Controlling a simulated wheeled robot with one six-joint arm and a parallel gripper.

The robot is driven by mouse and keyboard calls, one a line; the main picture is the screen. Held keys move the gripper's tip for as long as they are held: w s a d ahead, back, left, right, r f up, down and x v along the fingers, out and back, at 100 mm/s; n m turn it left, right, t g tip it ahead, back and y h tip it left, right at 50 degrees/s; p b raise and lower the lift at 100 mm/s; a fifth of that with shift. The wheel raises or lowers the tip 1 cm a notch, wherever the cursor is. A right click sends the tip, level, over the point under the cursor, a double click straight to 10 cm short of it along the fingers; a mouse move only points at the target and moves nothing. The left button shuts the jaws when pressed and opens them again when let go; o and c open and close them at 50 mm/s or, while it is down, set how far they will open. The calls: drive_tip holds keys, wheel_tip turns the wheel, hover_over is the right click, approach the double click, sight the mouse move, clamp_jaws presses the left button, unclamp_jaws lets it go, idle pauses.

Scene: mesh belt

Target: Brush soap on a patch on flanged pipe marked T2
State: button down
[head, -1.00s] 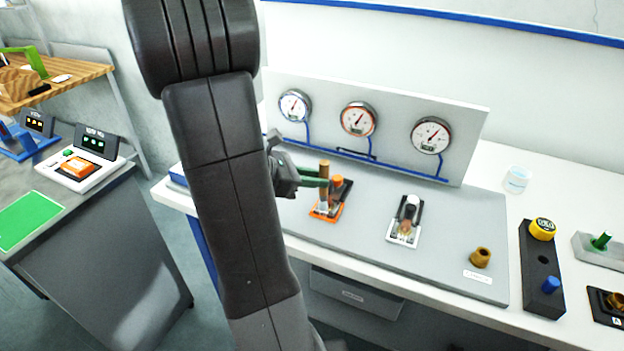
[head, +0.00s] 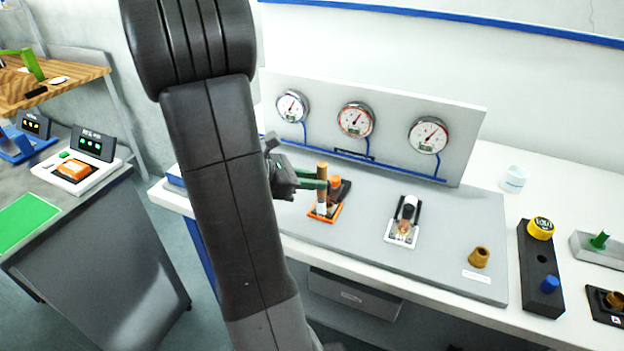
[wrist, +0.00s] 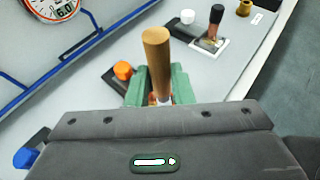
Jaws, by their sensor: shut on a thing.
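An orange cap (wrist: 123,70) stands just beside the brush. A white-edged fitting (head: 402,232) with a dark-handled piece stands to the right. No T2 marking is legible, and I cannot tell whether the bristles touch a pipe.
Three gauges (head: 356,119) with blue tubing stand on the panel behind. A brass-coloured cup (head: 479,257) is at the board's front right. A black block (head: 541,265) with yellow and blue knobs and a clear white cup (head: 514,178) are farther right. My arm hides the board's left part.

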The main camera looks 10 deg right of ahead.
drive_tip(key=shift+s+d, duration=0.1)
drive_tip(key=shift+d, duration=0.05)
drive_tip(key=shift+a, duration=0.2)
idle(0.7)
drive_tip(key=shift+a, duration=0.1)
drive_tip(key=shift+d+f, duration=0.1)
drive_tip(key=shift+d, duration=0.1)
idle(0.6)
drive_tip(key=shift+d, duration=0.15)
drive_tip(key=shift+w+a+p, duration=0.4)
drive_tip(key=shift+a+p, duration=0.1)
drive_tip(key=shift+a, duration=0.2)
idle(1.9)
